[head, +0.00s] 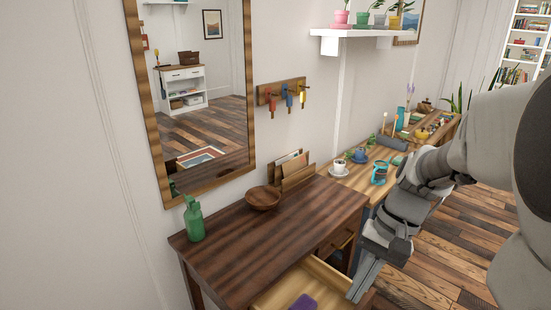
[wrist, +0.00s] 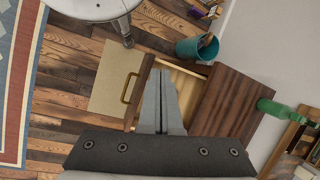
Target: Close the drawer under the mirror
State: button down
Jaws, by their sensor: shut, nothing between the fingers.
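The framed mirror (head: 140,80) hangs on the wall above a dark wooden table (head: 255,240). The drawer (head: 335,277) under it is pulled out, its light wood inside showing, with a purple item (head: 302,304) in it. The lower picture edge cuts off part of the drawer in the head view. In the wrist view the open drawer (wrist: 185,78) shows its dark front edge and a brass handle (wrist: 130,88). My gripper (head: 357,290) is shut and empty, pointing down by the drawer's right side. Its fingers (wrist: 161,75) overlap the drawer in the wrist view; contact cannot be told.
A green bottle (head: 194,219), a wooden bowl (head: 263,197) and a letter holder (head: 294,172) stand on the table. A lighter desk (head: 345,180) with cups is to the right. A teal bin (wrist: 195,48) is near the drawer. Plank floor lies in front.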

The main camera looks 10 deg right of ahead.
aim_at(310, 289)
jog(key=s+d+f+m+t+y+b, duration=0.3)
jog(key=d+f+m+t, duration=0.35)
jog(key=f, duration=0.55)
jog(key=s+d+f+m+t+y+b, duration=0.1)
jog(key=d+f+m+t+y+b, duration=0.3)
jog(key=d+f+m, duration=0.55)
jog(key=s+d+f+m+t+y+b, duration=0.2)
jog(key=d+f+m+t+b, duration=0.35)
jog(key=f, duration=0.75)
jog(key=w+a+r+t, duration=0.1)
jog(key=w+a+r, duration=0.1)
jog(key=w+a, duration=0.6)
jog(key=w, duration=0.3)
jog(key=shift+r, duration=0.15)
jog(key=shift+w, duration=0.1)
jog(key=f+x, duration=0.1)
jog(key=x, duration=0.6)
jog(key=f+x, duration=0.2)
jog(key=x, duration=0.6)
jog(key=w+f+p+x, duration=0.1)
jog(key=x, duration=0.6)
jog(key=shift+w+a+f, duration=0.3)
jog(key=shift+w+a+r, duration=0.1)
jog(key=shift+w+a, duration=0.05)
jog(key=shift+w, duration=0.1)
